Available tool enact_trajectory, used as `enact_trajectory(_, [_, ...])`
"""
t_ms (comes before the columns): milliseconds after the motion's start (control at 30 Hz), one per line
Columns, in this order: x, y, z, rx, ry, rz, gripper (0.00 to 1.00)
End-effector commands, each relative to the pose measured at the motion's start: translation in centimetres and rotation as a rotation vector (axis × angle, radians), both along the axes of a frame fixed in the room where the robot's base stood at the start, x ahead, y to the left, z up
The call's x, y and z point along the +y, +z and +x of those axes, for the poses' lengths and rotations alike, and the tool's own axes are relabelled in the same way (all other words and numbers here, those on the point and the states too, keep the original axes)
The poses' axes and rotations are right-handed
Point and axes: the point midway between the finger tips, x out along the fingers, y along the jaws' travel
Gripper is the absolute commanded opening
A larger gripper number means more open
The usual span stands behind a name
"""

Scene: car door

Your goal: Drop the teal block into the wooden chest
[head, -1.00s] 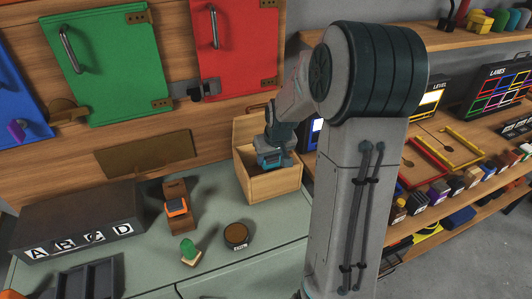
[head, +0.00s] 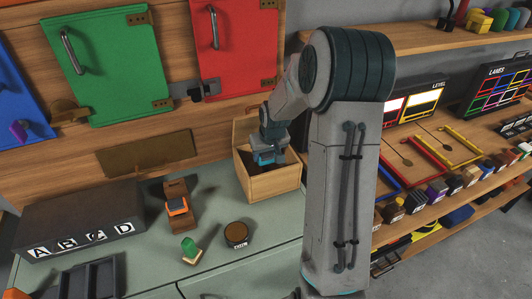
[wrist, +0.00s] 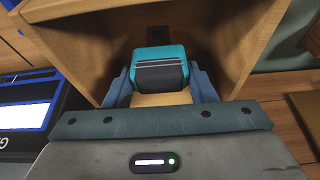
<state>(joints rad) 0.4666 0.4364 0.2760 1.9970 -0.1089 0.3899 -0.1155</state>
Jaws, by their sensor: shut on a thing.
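The wooden chest (head: 276,186) stands open on the grey-green counter, its lid raised at the back. My gripper (head: 268,156) points down into the chest's opening in the head view. It is shut on the teal block (wrist: 160,62), which has a dark band across its near face. In the wrist view my gripper (wrist: 160,84) has one finger on each side of the block, with the chest's wooden walls around them. The block's height above the chest floor is hard to tell.
On the counter left of the chest are a small wooden stand with an orange-topped item (head: 177,206), a round dark tin (head: 236,234), a green block (head: 190,247) and a dark box lettered A to D (head: 75,222). Shelves with game boards stand to the right.

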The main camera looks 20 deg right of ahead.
Motion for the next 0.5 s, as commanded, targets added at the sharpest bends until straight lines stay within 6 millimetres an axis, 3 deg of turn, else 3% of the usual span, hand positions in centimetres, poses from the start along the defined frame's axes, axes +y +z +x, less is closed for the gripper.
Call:
enact_trajectory(333, [0.0,-0.75,0.0,0.0,0.0,0.0,0.27])
enact_trajectory(367, [0.0,-0.77,0.0,0.0,0.0,0.0,0.59])
enact_trajectory(400, [0.0,-0.76,-0.01,0.0,0.0,0.0,0.7])
enact_trajectory(500, [0.0,-0.76,-0.01,0.0,0.0,0.0,0.72])
